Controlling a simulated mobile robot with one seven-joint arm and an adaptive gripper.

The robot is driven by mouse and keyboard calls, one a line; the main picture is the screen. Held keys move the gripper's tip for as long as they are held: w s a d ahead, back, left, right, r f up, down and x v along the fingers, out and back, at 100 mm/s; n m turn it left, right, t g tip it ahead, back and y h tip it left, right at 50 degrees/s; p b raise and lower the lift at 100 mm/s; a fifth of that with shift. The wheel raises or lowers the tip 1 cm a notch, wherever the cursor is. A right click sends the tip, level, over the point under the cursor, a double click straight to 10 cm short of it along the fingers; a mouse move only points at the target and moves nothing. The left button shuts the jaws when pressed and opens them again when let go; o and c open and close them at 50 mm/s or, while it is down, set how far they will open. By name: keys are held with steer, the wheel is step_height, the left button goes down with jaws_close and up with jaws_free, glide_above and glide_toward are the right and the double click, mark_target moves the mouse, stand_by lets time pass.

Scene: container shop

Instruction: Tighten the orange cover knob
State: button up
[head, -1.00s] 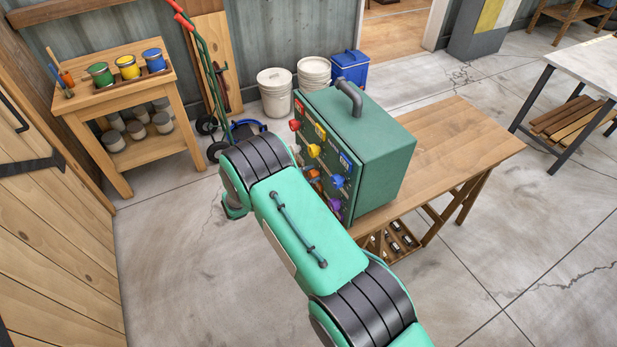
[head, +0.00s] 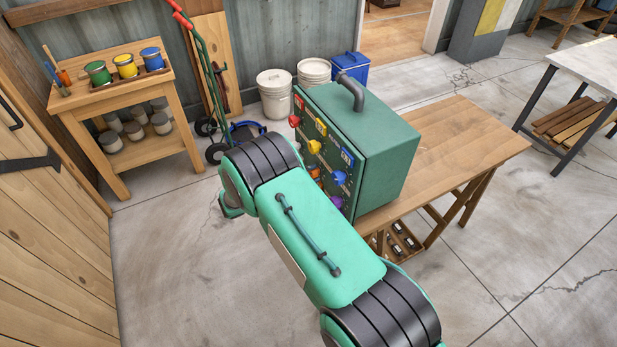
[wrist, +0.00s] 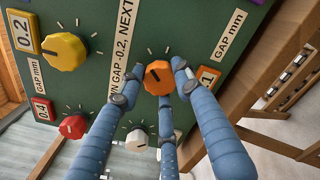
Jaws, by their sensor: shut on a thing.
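The orange cover knob (wrist: 158,76) sits on the green panel (wrist: 185,18) in the wrist view, with a dark pointer line on its face. My gripper (wrist: 156,90) is shut on it, with blue segmented fingers at its left, lower and right sides. An orange label reading 1 (wrist: 208,77) is just right of the knob. In the head view the green box (head: 385,140) stands on the wooden table (head: 470,135). A little of the orange knob (head: 315,172) shows past my arm, which hides my gripper there.
A yellow knob (wrist: 64,52), a red knob (wrist: 73,126) and a white knob (wrist: 137,140) are nearby on the panel, the white one close to my fingers. A wooden shelf (head: 110,80) with paint cans and white buckets (head: 275,92) stand behind. Floor left of my arm is clear.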

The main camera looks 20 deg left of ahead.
steer(key=shift+r+m, duration=0.3)
steer(key=shift+m, duration=0.1)
steer(key=o, duration=1.2)
steer(key=shift+c, duration=0.2)
steer(key=shift+f, duration=0.15)
steer(key=v, duration=1.2)
